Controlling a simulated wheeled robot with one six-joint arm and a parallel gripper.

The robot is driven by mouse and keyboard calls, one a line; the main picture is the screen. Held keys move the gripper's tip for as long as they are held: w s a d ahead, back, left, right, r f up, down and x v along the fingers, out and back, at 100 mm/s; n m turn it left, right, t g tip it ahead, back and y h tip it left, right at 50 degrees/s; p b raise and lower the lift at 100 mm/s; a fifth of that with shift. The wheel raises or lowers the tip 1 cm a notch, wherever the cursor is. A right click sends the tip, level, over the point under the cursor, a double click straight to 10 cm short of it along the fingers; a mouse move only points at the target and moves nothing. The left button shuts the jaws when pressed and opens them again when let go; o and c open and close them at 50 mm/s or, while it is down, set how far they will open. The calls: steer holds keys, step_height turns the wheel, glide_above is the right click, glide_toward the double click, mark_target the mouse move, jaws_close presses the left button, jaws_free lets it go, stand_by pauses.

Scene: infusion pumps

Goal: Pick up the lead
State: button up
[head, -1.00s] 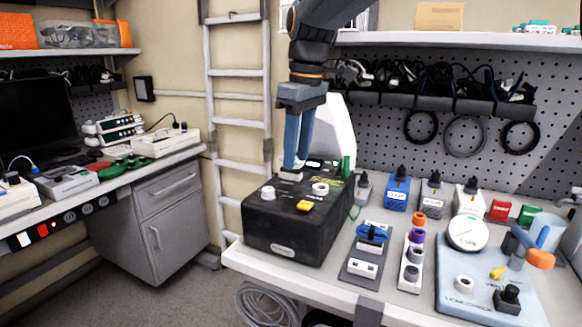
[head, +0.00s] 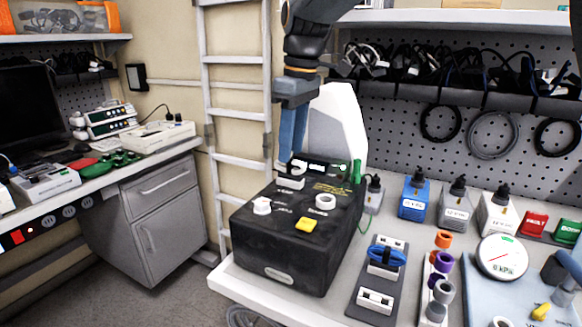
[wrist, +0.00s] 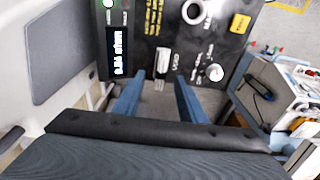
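A black box (head: 295,245) stands on the white bench, with a white knob, a white ring, a yellow button and a display on top. A small white-and-grey plug-like piece (head: 291,182) is at its left rear edge; it also shows in the wrist view (wrist: 162,62). I cannot tell whether it is the lead. A blue coiled piece (head: 386,256), possibly a lead, lies on a grey holder (head: 361,287) right of the box. My gripper (head: 290,163) points down just above the plug-like piece. In the wrist view its blue fingers (wrist: 160,80) are apart, with nothing visibly clamped.
A thin green cord (head: 365,220) hangs at the box's right side. A round gauge (head: 501,257) is at the right. A ladder (head: 238,115) and white panel (head: 338,125) are close to my arm.

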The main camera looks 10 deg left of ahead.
mark_target(290, 172)
steer(key=shift+a+f+p, duration=0.15)
steer(key=shift+f+p, duration=0.2)
steer(key=shift+f, duration=1.85)
jaws_close()
